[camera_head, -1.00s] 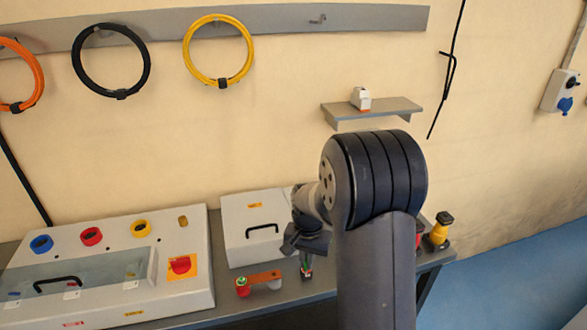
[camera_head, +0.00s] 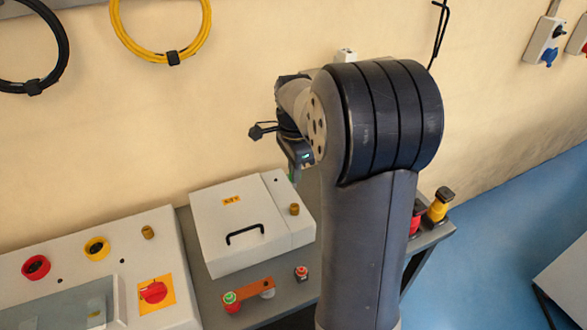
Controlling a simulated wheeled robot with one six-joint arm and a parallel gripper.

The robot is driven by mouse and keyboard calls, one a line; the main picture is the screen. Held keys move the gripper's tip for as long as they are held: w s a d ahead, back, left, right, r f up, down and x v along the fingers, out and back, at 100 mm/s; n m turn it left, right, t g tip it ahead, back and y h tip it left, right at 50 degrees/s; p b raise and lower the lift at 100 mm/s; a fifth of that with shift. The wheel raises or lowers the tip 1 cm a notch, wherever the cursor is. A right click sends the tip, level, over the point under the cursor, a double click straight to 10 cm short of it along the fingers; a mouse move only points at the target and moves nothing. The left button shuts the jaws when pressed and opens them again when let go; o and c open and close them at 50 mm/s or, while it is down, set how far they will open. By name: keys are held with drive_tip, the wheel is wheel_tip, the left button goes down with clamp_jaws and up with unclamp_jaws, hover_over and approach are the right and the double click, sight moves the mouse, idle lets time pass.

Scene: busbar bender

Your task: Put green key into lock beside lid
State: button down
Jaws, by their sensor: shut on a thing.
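My gripper (camera_head: 296,166) is raised above the back right of the grey box, partly hidden by my own arm. It is shut on the green key (camera_head: 291,177), of which only a small green bit shows below the jaws. The box's lid (camera_head: 228,222) is closed and has a black handle and an orange label. A brass lock (camera_head: 295,209) stands on the box's strip to the right of the lid. The key is apart from the lock, above it in the picture.
In front of the box, a copper-coloured bar (camera_head: 250,289) joins a red post with a green top (camera_head: 231,302) and a grey post. A small red-topped black holder (camera_head: 301,273) stands beside it. A control panel with a red switch (camera_head: 154,292) and another brass lock (camera_head: 148,232) is at left.

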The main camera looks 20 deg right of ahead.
drive_tip(key=shift+f+b, duration=1.8)
drive_tip(key=shift+f, duration=1.1)
drive_tip(key=shift+f+b, duration=0.65)
drive_tip(key=shift+f, duration=1.05)
drive_tip(key=c, duration=1.5)
unclamp_jaws()
drive_tip(key=shift+r, duration=0.1)
wheel_tip(320, 180, up, 11)
drive_tip(key=shift+f, duration=0.1)
drive_tip(key=shift+f, duration=0.1)
